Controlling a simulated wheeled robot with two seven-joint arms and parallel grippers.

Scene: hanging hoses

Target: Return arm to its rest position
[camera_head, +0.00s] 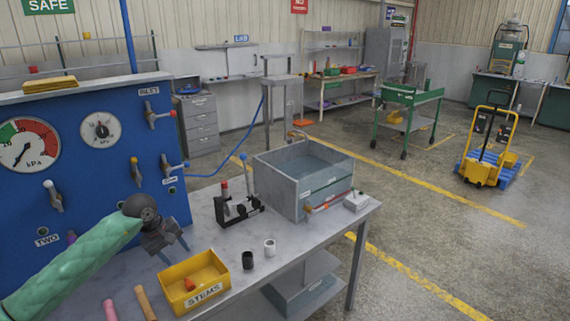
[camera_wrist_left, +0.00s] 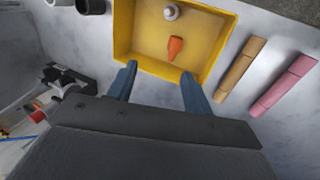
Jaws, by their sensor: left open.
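My left arm, in a green sleeve, comes in from the left in the head view. Its gripper (camera_head: 172,250) is open and empty, above the grey bench beside the yellow stems tray (camera_head: 224,287). In the left wrist view the two blue fingers (camera_wrist_left: 158,90) are spread apart at the edge of the yellow tray (camera_wrist_left: 122,32). Inside the tray lie an orange piece (camera_wrist_left: 175,48) and a small light-grey round piece (camera_wrist_left: 170,12). My right gripper is not in either view.
A blue gauge panel (camera_head: 90,205) stands close behind my left arm. On the bench are a black cup (camera_head: 248,260), a white cup (camera_head: 270,248), a black fixture (camera_head: 238,206) and a grey water tank (camera_head: 275,183). Pink and tan rods (camera_head: 146,303) lie at the front.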

